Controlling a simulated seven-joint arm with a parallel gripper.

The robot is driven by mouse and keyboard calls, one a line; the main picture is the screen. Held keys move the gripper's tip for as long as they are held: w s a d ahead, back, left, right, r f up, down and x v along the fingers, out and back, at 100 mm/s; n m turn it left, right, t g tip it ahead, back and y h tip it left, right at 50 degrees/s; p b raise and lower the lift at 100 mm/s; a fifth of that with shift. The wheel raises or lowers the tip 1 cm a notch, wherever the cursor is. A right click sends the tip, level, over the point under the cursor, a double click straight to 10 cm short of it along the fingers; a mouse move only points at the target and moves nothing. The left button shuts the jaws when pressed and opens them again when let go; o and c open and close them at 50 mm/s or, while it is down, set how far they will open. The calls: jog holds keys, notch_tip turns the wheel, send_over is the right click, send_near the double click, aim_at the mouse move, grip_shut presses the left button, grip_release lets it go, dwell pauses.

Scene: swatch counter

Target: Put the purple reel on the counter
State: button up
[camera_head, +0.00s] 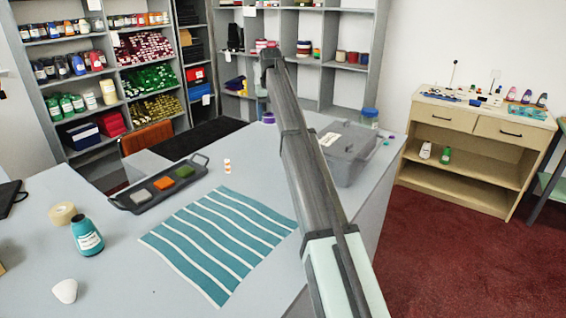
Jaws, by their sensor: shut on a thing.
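The small purple reel (268,118) shows at the far edge of the grey counter (120,265), left of my arm. My arm reaches across the counter and bends down at its far end. My gripper (263,108) is small and partly hidden there, right at the reel. It is shut on the purple reel. I cannot tell whether the reel touches the counter top or is held just above it.
On the counter are a striped teal cloth (220,238), a dark tray (160,188) of swatches, a teal bottle (87,237), a tape roll (62,213), a white piece (65,290) and a grey lidded bin (347,155). Shelves (300,60) stand behind.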

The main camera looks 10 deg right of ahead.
jog(key=d+m, duration=0.1)
jog(key=d, duration=0.5)
jog(key=shift+w+a+f, duration=0.1)
jog(key=shift+w+f, duration=0.05)
jog(key=shift+f, duration=2.35)
jog(key=shift+w+d+f, duration=0.1)
jog(key=shift+w+f, duration=0.05)
jog(key=shift+f, duration=2.4)
jog(key=shift+w+a+f, duration=0.1)
jog(key=shift+w+f, duration=0.05)
jog(key=shift+f, duration=2.35)
jog(key=shift+f, duration=0.1)
jog(key=o, duration=1)
jog(key=r, duration=0.4)
jog(key=s+r, duration=0.1)
jog(key=r, duration=0.7)
jog(key=shift+s, duration=0.4)
